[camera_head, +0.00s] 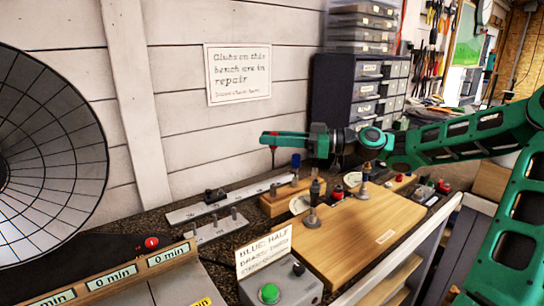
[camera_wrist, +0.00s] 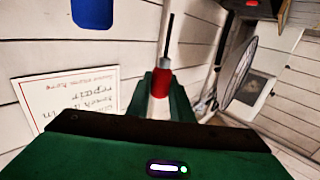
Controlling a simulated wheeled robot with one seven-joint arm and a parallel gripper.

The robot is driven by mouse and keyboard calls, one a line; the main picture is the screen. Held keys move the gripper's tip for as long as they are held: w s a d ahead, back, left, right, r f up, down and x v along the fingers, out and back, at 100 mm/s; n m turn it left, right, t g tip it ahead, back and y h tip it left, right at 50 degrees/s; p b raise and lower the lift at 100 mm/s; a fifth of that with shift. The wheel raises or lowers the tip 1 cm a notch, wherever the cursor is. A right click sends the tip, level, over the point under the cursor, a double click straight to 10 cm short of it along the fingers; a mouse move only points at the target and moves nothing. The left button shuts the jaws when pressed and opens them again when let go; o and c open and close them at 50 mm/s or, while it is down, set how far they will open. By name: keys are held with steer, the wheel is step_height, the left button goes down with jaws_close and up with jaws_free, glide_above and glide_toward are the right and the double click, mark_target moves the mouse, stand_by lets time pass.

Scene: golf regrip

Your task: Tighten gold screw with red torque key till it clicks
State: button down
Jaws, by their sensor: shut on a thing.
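My gripper (camera_head: 270,139) is shut on the red torque key (camera_wrist: 160,86), high in front of the wall. In the wrist view the key's red handle sits between the green fingers (camera_wrist: 160,102), with a grey collar and thin dark shaft beyond it. In the head view a thin part of it hangs below the fingers. A gold-toned upright piece with a blue-grey top (camera_head: 366,178) stands on the wooden board (camera_head: 350,246); I cannot tell whether it bears the gold screw. The gripper is well apart from the board, to its upper left.
A darker upright piece (camera_head: 312,204) stands on the board. Behind it, a wooden block (camera_head: 276,204) holds a blue-handled tool (camera_head: 295,162). A green-button box (camera_head: 269,293) with a sign (camera_head: 264,252) stands in front. Drawers (camera_head: 385,92) stand behind. Air above the board's left part is clear.

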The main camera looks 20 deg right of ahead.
steer(key=s+d+r+m+t+h, duration=0.2)
steer(key=d, duration=0.7)
steer(key=s+d+r+m+t+h, duration=0.1)
steer(key=d+r+m+t+h, duration=0.1)
steer(key=d, duration=0.7)
steer(key=s+d+r+m+t+h, duration=0.1)
steer(key=s+d+r+t+h, duration=0.1)
steer(key=d, duration=0.7)
steer(key=shift+s+d+r+m+t, duration=0.3)
steer(key=shift+r+m+t, duration=0.1)
steer(key=shift+r, duration=0.25)
steer(key=shift+f, duration=0.1)
steer(key=shift+f, duration=2.8)
steer(key=shift+s+f, duration=0.15)
steer(key=shift+f, duration=0.7)
steer(key=c, duration=1.5)
jaws_free()
